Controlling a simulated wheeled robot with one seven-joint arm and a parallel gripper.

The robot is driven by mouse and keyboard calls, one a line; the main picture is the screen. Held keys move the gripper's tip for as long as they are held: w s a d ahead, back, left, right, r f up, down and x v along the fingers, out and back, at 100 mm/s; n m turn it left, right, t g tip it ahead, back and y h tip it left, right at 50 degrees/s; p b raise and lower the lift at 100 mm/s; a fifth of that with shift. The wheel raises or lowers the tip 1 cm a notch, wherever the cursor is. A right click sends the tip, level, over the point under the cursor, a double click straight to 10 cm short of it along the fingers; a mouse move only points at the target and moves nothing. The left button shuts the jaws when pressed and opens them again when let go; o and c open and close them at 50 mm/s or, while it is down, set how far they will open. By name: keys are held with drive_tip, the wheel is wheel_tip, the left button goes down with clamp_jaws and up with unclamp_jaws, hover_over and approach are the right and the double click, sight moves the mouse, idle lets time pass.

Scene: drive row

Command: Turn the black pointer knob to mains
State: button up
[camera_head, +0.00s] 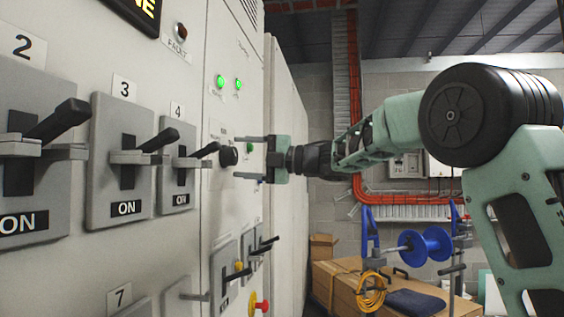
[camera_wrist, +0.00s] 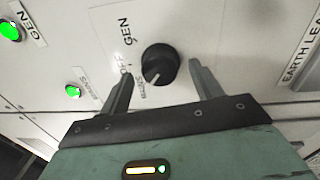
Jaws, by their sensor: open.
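The black pointer knob (camera_head: 229,155) sits on the pale cabinet front, just beyond my fingertips in the head view. In the wrist view the knob (camera_wrist: 161,63) is round and black, and a short white line on it points down and left. Small labels lie beside it; one above and left reads GEN, and those to its left and lower left are too small or covered to read surely. My gripper (camera_head: 237,157) is open and faces the panel, one finger above and one below the knob's height. In the wrist view its fingers (camera_wrist: 161,74) stand either side of the knob, apart from it.
Lever switches with ON labels (camera_head: 126,208) stick out of the panel at left. Green lamps (camera_head: 221,81) are above the knob. More levers (camera_head: 262,244) and a red button (camera_head: 260,304) are below. A blue cable reel (camera_head: 425,245) and boxes stand at right behind.

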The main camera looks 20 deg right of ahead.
drive_tip(key=b+v, duration=0.1)
drive_tip(key=v, duration=1.5)
drive_tip(key=shift+b, duration=0.4)
